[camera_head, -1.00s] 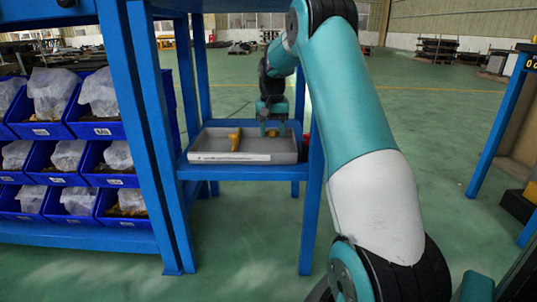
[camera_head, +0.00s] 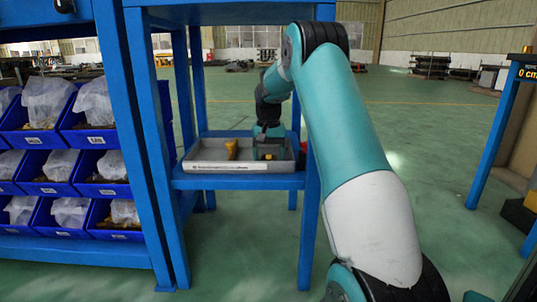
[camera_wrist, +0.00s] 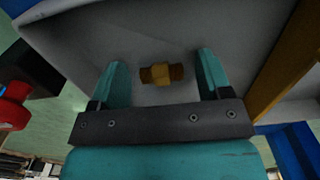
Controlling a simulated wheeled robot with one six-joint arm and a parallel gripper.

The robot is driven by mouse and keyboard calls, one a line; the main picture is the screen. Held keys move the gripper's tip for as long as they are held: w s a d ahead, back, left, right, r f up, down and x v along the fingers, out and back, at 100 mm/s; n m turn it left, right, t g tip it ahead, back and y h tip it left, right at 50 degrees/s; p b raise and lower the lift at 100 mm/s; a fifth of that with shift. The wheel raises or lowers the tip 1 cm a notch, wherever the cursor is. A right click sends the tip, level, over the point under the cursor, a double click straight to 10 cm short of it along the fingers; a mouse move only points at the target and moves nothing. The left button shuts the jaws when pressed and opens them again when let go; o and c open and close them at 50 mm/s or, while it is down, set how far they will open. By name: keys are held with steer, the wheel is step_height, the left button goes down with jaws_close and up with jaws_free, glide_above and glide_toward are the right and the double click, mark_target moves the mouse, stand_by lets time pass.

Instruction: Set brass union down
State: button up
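The brass union (camera_wrist: 161,74) lies on the grey floor of a shallow tray (camera_head: 285,166), seen in the wrist view between my two fingers. My gripper (camera_wrist: 162,62) is open, with a visible gap between the union and each teal finger. In the head view my gripper (camera_head: 268,152) is low inside the tray's right part, and the union is too small to make out surely there. The tray sits on a blue stand's shelf (camera_head: 235,181).
A yellow divider (camera_head: 232,149) stands in the tray, left of my gripper in the head view. Blue posts (camera_head: 312,200) flank the shelf. Blue bins (camera_head: 95,135) with bagged parts fill the rack at left. Open green floor lies beyond and to the right.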

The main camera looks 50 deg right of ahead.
mark_target(268, 157)
step_height(268, 157, up, 8)
steer(key=p, duration=0.5)
steer(key=shift+a, duration=0.1)
steer(key=s+a+r+n+y, duration=0.1)
steer(key=s+a+r+n, duration=0.15)
steer(key=a, duration=0.75)
steer(key=s+a+r+n+t, duration=0.1)
steer(key=a+n, duration=0.3)
steer(key=a, duration=0.6)
steer(key=s+a+r+n+y, duration=0.1)
steer(key=s+a+n, duration=0.15)
steer(key=a, duration=0.75)
steer(key=s+a+n+y, duration=0.1)
steer(key=s+a+n, duration=0.3)
steer(key=s+a, duration=0.3)
steer(key=s+a+f+n+g+y, duration=0.1)
steer(key=s+a+n, duration=0.3)
steer(key=s+a, duration=0.4)
steer(key=s, duration=0.5)
steer(key=shift+s+f, duration=0.25)
steer(key=shift+f, duration=0.05)
step_height(268, 157, up, 53)
steer(key=p, duration=5.3)
steer(key=shift+r+p, duration=0.2)
steer(key=shift+p, duration=0.2)
